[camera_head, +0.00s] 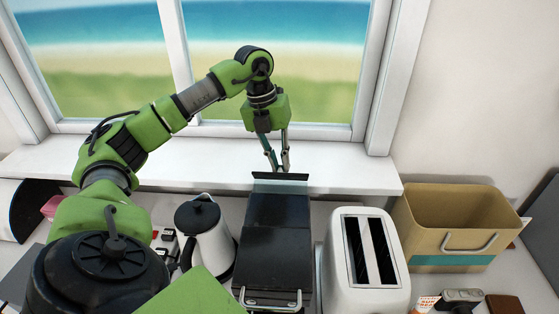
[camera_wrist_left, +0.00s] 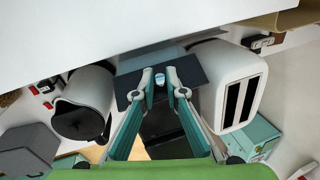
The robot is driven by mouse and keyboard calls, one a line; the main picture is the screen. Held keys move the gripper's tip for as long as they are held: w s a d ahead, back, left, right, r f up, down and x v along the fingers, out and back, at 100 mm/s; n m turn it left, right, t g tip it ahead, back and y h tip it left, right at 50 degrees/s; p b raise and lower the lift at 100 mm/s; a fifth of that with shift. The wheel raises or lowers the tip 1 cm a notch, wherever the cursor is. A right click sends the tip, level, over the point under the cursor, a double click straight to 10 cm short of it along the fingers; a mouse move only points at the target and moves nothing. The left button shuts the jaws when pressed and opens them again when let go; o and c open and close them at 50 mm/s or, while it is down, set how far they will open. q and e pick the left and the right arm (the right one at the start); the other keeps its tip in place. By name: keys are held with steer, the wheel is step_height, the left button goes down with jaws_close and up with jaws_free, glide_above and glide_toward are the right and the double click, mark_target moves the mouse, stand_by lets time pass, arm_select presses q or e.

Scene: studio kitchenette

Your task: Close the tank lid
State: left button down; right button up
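A dark coffee machine (camera_head: 272,240) stands on the counter between the kettle and the toaster. At its back is a pale see-through tank (camera_head: 282,187). The tank's dark lid (camera_head: 295,177) shows as a thin raised edge at the window side. In the left wrist view, the lid (camera_wrist_left: 192,70) is a dark plate behind the fingertips. My left gripper (camera_head: 278,170) points down at the lid's far edge. Its two fingers (camera_wrist_left: 162,82) are parted, with a small gap between the tips. I cannot tell whether they touch the lid. My right gripper is not in view.
A white kettle (camera_head: 207,240) stands close on the left, and a white toaster (camera_head: 368,275) close on the right. A tan bin (camera_head: 455,215) is farther right. The white window sill (camera_head: 345,170) runs behind the machine.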

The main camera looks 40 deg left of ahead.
mark_target(284, 180)
arm_select(q)
steer(key=shift+s+f+b, duration=0.1)
steer(key=shift+f+b, duration=0.05)
steer(key=shift+b, duration=0.35)
steer(key=s+d+t+y+b, duration=0.1)
steer(key=t+y+b, duration=0.1)
steer(key=b, duration=0.5)
steer(key=s+d+f+t+y+b, duration=0.1)
steer(key=t+b, duration=0.3)
steer(key=b, duration=0.4)
steer(key=s+d+f+m+t+y+b, duration=0.1)
steer(key=s+t+y+b, duration=0.1)
steer(key=b, duration=0.5)
steer(key=shift+d+f+t+y+b, duration=0.2)
steer(key=shift+t+y+b, duration=0.2)
steer(key=shift+y, duration=0.4)
steer(key=c, duration=2)
jaws_free()
steer(key=shift+c, duration=0.2)
